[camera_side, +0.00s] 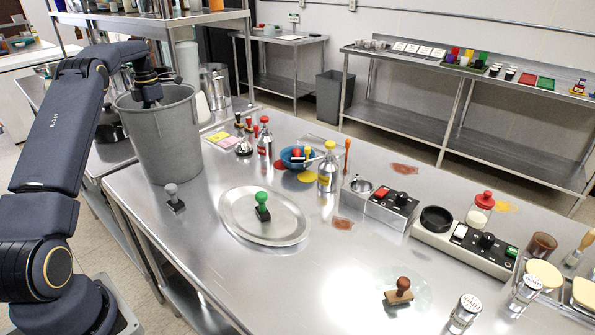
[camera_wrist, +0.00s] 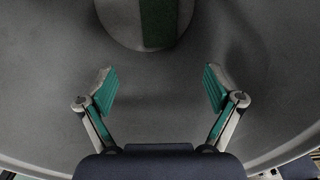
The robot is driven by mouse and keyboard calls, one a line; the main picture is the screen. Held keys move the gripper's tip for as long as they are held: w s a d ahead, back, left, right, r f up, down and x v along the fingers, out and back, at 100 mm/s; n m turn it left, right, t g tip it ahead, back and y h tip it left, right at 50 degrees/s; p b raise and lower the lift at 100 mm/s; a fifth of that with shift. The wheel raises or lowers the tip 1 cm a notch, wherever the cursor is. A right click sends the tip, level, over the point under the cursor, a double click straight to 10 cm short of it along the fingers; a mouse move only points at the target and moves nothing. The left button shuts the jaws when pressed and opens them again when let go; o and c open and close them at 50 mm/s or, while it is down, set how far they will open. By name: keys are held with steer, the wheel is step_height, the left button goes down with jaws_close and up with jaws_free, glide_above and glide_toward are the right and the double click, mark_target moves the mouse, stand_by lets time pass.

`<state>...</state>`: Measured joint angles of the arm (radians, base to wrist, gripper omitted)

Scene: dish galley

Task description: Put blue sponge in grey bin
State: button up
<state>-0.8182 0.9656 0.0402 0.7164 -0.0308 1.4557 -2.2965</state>
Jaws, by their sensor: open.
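The grey bin (camera_side: 160,140) stands at the left end of the steel table, and its grey inside fills most of the wrist view (camera_wrist: 160,120). My gripper (camera_side: 149,98) points down into the bin's mouth, its tips hidden by the wall in the side view. In the wrist view my gripper (camera_wrist: 160,88) is open, with nothing between its green-padded fingers. A round grey thing with a dark green strip (camera_wrist: 158,22) lies beyond the fingers; I cannot tell what it is. I cannot make out a blue sponge in either view.
A steel oval tray (camera_side: 240,222) holds a green-knobbed stamp (camera_side: 262,207). A grey-knobbed stamp (camera_side: 173,197) stands beside the bin. A blue bowl (camera_side: 291,163), a yellow-capped bottle (camera_side: 328,168) and control boxes (camera_side: 386,206) stand to the right.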

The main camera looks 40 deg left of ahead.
step_height(320, 180, up, 6)
steer(key=shift+r, duration=0.25)
steer(key=shift+d, duration=0.1)
steer(key=w+d+r+m+t+y, duration=0.1)
steer(key=w+d+r+m+t, duration=0.2)
steer(key=d+r, duration=1.3)
steer(key=s+d+r+m, duration=0.2)
steer(key=d+r+m, duration=0.15)
steer(key=d, duration=0.35)
steer(key=s+d+r+m, duration=0.2)
steer(key=d+r+m, duration=0.15)
steer(key=d, duration=0.25)
steer(key=s+d+f+m+t, duration=0.2)
steer(key=s+d+f+m, duration=0.2)
steer(key=s+d+m, duration=0.55)
steer(key=s+d+f+m, duration=0.2)
steer(key=s+f+m, duration=0.2)
steer(key=f+m, duration=0.3)
steer(key=s+d+f+m+h, duration=0.1)
steer(key=s+f+m, duration=0.3)
steer(key=f+m, duration=0.4)
steer(key=shift+s+d+f+m+t, duration=0.25)
steer(key=shift+d+f+m+t, duration=0.05)
steer(key=shift+d+m, duration=0.35)
